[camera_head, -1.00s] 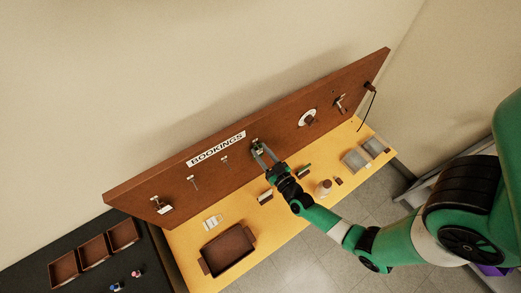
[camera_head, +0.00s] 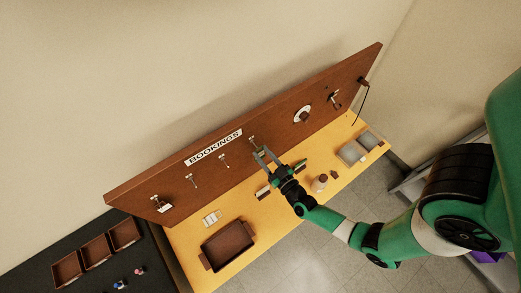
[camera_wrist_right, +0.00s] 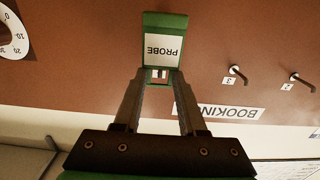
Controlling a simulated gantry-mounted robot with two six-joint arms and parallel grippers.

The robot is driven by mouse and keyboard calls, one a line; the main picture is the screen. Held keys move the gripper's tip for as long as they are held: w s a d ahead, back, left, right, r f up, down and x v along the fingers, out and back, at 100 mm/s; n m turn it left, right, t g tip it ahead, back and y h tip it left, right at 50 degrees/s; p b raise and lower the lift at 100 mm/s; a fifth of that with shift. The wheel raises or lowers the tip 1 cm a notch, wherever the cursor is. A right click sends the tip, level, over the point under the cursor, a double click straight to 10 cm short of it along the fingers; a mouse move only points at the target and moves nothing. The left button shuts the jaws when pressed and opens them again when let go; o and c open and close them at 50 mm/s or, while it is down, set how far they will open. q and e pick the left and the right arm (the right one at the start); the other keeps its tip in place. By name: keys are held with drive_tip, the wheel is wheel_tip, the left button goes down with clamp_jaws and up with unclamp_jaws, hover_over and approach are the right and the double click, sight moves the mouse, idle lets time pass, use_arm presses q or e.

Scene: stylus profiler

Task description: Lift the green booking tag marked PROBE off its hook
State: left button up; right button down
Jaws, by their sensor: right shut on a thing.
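The green tag marked PROBE (camera_wrist_right: 163,48) is held at the tips of my right gripper (camera_wrist_right: 161,78) in the right wrist view, its lettering upside down. In the head view my right gripper (camera_head: 263,155) is just in front of the brown board (camera_head: 285,120), below a hook (camera_head: 253,143) to the right of the BOOKINGS sign (camera_head: 213,147). That hook shows bare there, and the tag is too small to make out well. In the wrist view the tag hides whatever is right behind it. My left gripper is in neither view.
Other hooks (camera_wrist_right: 237,74) stick out of the board beside the tag. The yellow bench (camera_head: 185,245) below holds a brown tray (camera_head: 228,247), a bottle (camera_head: 319,184) and grey trays (camera_head: 352,152).

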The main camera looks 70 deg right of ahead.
drive_tip(key=shift+p+v, duration=0.9)
drive_tip(key=shift+v, duration=1.85)
